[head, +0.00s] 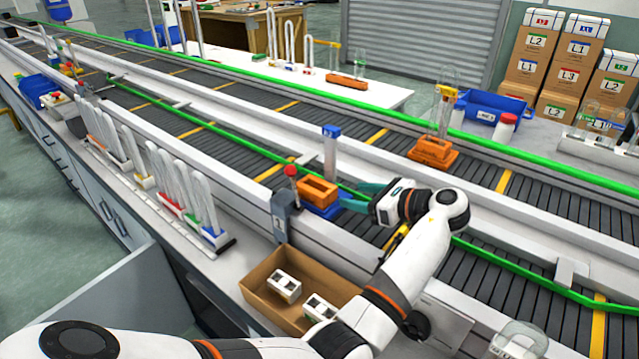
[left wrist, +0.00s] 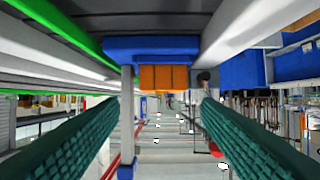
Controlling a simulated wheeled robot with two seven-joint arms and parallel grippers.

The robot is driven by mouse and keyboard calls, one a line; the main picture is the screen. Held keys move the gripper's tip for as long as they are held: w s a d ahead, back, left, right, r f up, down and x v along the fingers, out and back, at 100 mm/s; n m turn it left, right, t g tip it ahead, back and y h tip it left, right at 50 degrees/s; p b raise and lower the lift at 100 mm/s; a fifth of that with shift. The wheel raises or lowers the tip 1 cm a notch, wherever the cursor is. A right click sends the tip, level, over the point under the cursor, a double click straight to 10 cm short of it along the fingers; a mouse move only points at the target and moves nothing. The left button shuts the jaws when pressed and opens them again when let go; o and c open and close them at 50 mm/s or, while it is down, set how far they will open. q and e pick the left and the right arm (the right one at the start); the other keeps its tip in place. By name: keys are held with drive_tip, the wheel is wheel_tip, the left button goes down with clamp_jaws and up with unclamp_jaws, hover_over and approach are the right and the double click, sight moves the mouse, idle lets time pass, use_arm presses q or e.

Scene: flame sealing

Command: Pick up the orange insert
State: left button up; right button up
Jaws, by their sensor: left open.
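In the left wrist view the picture is upside down. There the orange insert (left wrist: 163,78) hangs from the blue holder (left wrist: 150,47), ahead and between the two open fingers (left wrist: 158,102). A gap shows between the fingers and the insert. My right gripper is not in view.
A cardboard box (head: 262,268) holds white parts in front. Another orange block (head: 433,151) sits on the far conveyor.

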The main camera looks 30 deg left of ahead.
sight(327, 192)
use_arm(q)
drive_tip(key=x, duration=0.5)
drive_tip(key=shift+s+a, duration=0.15)
drive_tip(key=shift+s, duration=0.15)
drive_tip(key=shift+w+a+f, duration=0.1)
drive_tip(key=shift+a, duration=0.1)
drive_tip(key=shift+a+f, duration=0.25)
drive_tip(key=shift+a, duration=0.2)
drive_tip(key=x, duration=0.4)
drive_tip(key=shift+w+a+f, duration=0.15)
drive_tip(key=shift+f, duration=0.1)
drive_tip(key=c, duration=0.7)
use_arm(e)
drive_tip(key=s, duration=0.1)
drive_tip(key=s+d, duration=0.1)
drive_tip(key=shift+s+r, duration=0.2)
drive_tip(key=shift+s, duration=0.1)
use_arm(q)
drive_tip(key=shift+r+p, duration=0.1)
drive_tip(key=shift+p, duration=0.2)
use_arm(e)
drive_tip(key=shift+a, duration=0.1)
